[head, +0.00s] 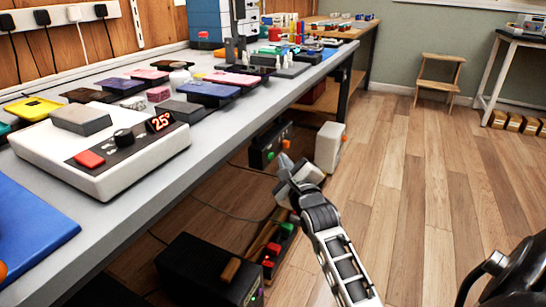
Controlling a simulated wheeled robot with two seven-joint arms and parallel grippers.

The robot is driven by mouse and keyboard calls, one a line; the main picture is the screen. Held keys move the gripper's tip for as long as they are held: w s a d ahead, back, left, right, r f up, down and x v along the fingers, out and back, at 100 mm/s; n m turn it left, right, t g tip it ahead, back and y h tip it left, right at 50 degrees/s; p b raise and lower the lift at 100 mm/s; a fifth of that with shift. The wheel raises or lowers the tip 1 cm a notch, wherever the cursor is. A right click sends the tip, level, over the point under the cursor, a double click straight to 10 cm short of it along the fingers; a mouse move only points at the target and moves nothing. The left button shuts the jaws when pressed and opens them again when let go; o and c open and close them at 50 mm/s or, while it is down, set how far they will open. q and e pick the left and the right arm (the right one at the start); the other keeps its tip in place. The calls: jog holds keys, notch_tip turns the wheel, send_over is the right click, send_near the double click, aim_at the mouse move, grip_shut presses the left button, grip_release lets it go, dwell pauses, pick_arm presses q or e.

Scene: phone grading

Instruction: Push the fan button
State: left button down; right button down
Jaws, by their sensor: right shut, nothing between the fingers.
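I cannot make out a clearly marked fan or fan button. Under the bench, a black box (265,148) has a green and an orange button on its right side. My right gripper (284,164) is shut and empty, pointing up beside the bench's front edge, in front of these boxes in the picture. Whether it touches anything cannot be told. My left gripper is out of view.
A white heating unit (60,162) with a red button and a lit display stands on the grey bench (215,140), among several phones. A black box (190,270) lies below at the front. A wooden step stool (438,80) is far back. The wooden floor at right is mostly clear.

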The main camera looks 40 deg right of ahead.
jog(key=shift+w+a, duration=0.1)
jog(key=shift+w, duration=0.05)
jog(key=shift+w+a, duration=0.2)
jog(key=shift+w, duration=0.2)
dwell(0.7)
jog(key=shift+s+d+p, duration=0.4)
jog(key=shift+s+p, duration=0.35)
jog(key=shift+s, duration=0.05)
jog(key=s+d, duration=0.1)
jog(key=s+p, duration=0.1)
jog(key=s, duration=0.1)
jog(key=s+d+p, duration=0.1)
jog(key=s, duration=0.1)
jog(key=shift+s+d, duration=0.15)
jog(key=shift+d, duration=0.2)
